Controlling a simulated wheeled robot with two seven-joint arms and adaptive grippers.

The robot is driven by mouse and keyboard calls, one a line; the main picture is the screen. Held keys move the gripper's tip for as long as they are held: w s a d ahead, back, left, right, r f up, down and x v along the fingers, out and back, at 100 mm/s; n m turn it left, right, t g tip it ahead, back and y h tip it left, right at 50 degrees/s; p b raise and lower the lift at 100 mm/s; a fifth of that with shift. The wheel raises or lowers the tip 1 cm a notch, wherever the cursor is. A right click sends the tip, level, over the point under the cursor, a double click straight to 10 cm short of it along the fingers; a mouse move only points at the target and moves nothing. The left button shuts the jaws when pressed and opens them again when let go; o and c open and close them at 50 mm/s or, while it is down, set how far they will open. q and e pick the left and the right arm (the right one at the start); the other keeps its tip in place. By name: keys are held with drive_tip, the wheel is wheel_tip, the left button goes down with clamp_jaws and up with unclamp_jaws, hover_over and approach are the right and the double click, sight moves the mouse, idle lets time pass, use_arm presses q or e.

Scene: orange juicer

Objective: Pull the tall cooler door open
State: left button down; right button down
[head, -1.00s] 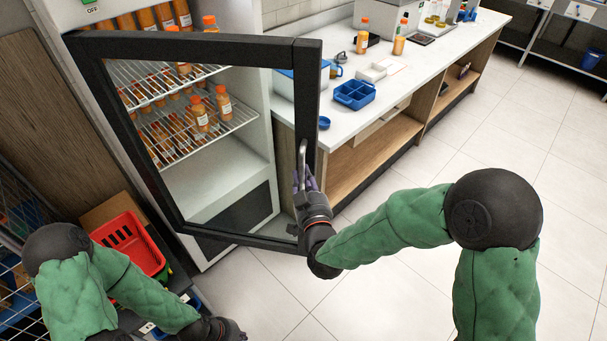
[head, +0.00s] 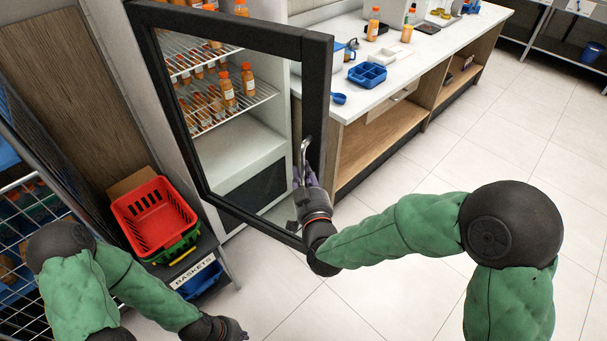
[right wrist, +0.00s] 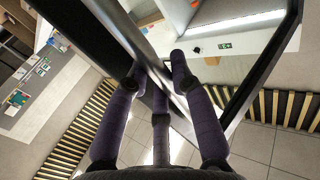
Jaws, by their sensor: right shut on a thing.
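The tall cooler door (head: 318,100) has a black frame and a glass pane, and it stands ajar from the cooler body. Its metal handle (head: 306,152) is on the right side of the frame. My right gripper (head: 306,178) is shut on the handle. In the right wrist view the fingers (right wrist: 163,80) close around the metal bar (right wrist: 180,105). Behind the glass, orange juice bottles (head: 227,92) stand on wire shelves. My left gripper (head: 240,333) is low at the bottom edge, away from the door; its fingers are mostly cut off.
A basket stand (head: 200,262) with red and green baskets (head: 152,215) stands left of the cooler. A white counter (head: 350,105) with a blue tray (head: 367,75) and bottles runs to the right. The tiled floor (head: 420,290) in front is clear.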

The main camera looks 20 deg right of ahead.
drive_tip(key=shift+d, duration=0.1)
drive_tip(key=c, duration=1)
unclamp_jaws()
drive_tip(key=shift+c, duration=0.2)
drive_tip(key=s+a, duration=0.1)
drive_tip(key=s, duration=1.1)
drive_tip(key=w+a+f+g+y, duration=0.15)
drive_tip(key=f+g, duration=0.35)
drive_tip(key=f, duration=0.6)
drive_tip(key=w+a+f+g+y, duration=0.15)
drive_tip(key=f+g, duration=0.25)
drive_tip(key=f, duration=0.7)
drive_tip(key=s+a+f+g+y, duration=0.1)
drive_tip(key=s+f+g, duration=0.3)
drive_tip(key=f, duration=0.5)
drive_tip(key=s+a+f+m+g+y, duration=0.1)
drive_tip(key=s+f+g, duration=0.3)
drive_tip(key=s+f, duration=0.5)
drive_tip(key=shift+s+a+f+g+y, duration=0.15)
drive_tip(key=shift+a+f+g+y, duration=0.05)
drive_tip(key=shift+f+g+y, duration=0.1)
